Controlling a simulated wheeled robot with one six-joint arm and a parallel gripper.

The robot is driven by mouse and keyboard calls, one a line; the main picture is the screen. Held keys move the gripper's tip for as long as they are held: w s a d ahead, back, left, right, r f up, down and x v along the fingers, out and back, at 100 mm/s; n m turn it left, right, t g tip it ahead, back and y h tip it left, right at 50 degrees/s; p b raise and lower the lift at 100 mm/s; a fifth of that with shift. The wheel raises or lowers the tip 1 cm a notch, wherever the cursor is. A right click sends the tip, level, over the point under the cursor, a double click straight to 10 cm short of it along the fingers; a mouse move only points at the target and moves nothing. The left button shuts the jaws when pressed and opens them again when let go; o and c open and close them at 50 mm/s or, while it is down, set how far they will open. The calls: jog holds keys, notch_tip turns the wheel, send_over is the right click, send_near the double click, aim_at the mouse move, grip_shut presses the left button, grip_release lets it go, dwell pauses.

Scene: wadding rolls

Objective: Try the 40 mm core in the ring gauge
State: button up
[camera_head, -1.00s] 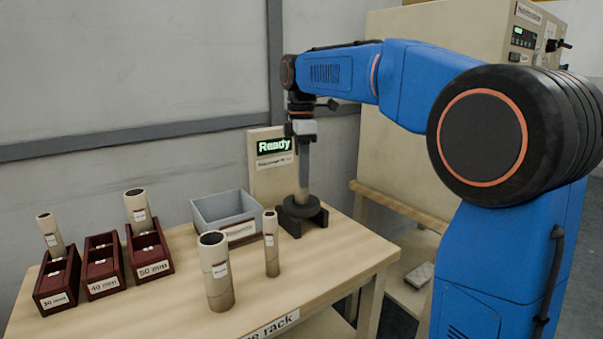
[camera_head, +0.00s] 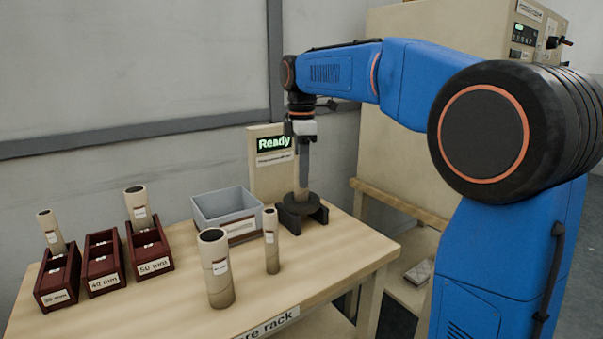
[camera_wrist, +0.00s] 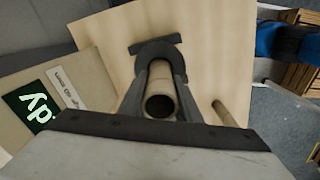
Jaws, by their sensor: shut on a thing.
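My gripper (camera_head: 302,183) points straight down and is shut on a tan tubular core (camera_head: 301,195), held upright over the ring gauge. The wrist view shows the core (camera_wrist: 160,104) between my two fingers, its open top end facing the camera. The dark round ring gauge (camera_head: 291,207) stands on its dark base at the table's back right. In the wrist view the gauge (camera_wrist: 146,50) lies around the core's lower end. Whether that end sits inside the ring or on its top is hidden. The 40 mm box (camera_head: 104,283) shows no core standing in it.
The 30 mm box (camera_head: 55,286) and 50 mm box (camera_head: 152,254) each hold a standing core. A thick core (camera_head: 218,270) and a thin core (camera_head: 271,243) stand on the table. A grey bin (camera_head: 225,206) and a "Ready" sign (camera_head: 273,144) are beside the gauge.

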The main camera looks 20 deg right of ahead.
jog(key=shift+f, duration=1.2)
dwell(2.1)
dwell(0.5)
jog(key=o, duration=1.1)
jog(key=shift+r, duration=0.15)
